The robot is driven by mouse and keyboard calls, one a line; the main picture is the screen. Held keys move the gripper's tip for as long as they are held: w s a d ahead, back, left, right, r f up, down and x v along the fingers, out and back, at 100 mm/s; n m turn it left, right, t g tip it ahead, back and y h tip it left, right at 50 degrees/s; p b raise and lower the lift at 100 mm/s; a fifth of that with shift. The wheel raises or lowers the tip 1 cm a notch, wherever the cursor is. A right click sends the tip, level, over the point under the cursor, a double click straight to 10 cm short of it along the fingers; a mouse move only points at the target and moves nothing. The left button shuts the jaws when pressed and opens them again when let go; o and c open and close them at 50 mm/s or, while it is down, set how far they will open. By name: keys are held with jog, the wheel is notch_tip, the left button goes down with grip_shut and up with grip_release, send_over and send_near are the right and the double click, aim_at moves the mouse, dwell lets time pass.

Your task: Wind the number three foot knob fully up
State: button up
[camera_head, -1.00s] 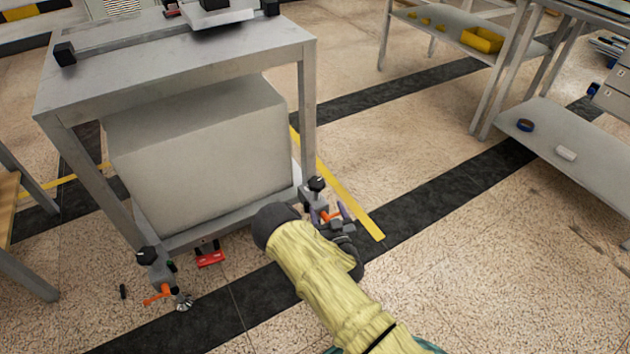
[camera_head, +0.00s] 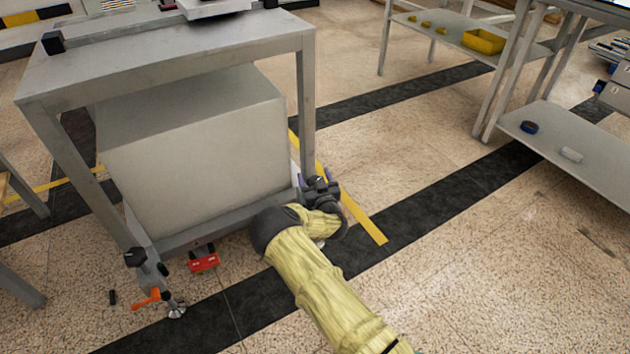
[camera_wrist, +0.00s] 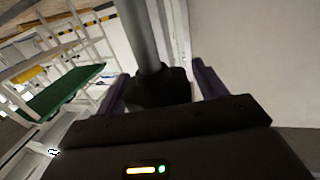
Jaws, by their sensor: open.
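A black foot knob (camera_head: 319,183) stands at the near right leg of the grey steel table (camera_head: 170,65). My gripper (camera_head: 316,187) is at this knob, and my wrist partly hides the foot below it. In the wrist view the two purple fingers of my gripper (camera_wrist: 160,90) are open, one on each side of the black knob (camera_wrist: 158,90). I cannot tell whether they touch it. Another black foot knob (camera_head: 134,257) is at the near left leg, above an orange lever (camera_head: 147,298) and a metal foot pad (camera_head: 176,311). No foot number is readable.
A big grey block (camera_head: 200,150) fills the space under the table. A red part (camera_head: 204,261) sits under the front rail. A shelf unit (camera_head: 570,150) stands at right. The floor between is clear, with black and yellow bands.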

jog(key=c, duration=1)
jog(key=shift+r+n+g+y+p, duration=0.15)
jog(key=shift+n+g+y+p, duration=0.2)
jog(key=shift+y+p, duration=0.4)
jog(key=shift+r+n+g+y+p, duration=0.1)
jog(key=shift+n+g+y+p, duration=0.25)
jog(key=shift+n+y+p, duration=0.45)
jog(key=shift+s+a+n+g+y+p, duration=0.15)
jog(key=shift+n+g+y+p, duration=0.9)
jog(key=shift+y, duration=0.2)
jog(key=n+g+y, duration=0.2)
jog(key=g, duration=0.1)
jog(key=n+g+y, duration=0.1)
jog(key=shift+s+a+f+y, duration=0.2)
jog(key=shift+f+y, duration=0.1)
jog(key=n+g+y+b, duration=0.1)
jog(key=n+g, duration=0.1)
jog(key=g, duration=0.1)
jog(key=shift+s+a+b, duration=0.15)
jog(key=shift+b, duration=0.15)
jog(key=shift+s+n+g+y+b, duration=0.1)
jog(key=shift+n+g+y+b, duration=0.35)
jog(key=shift+n+g, duration=0.3)
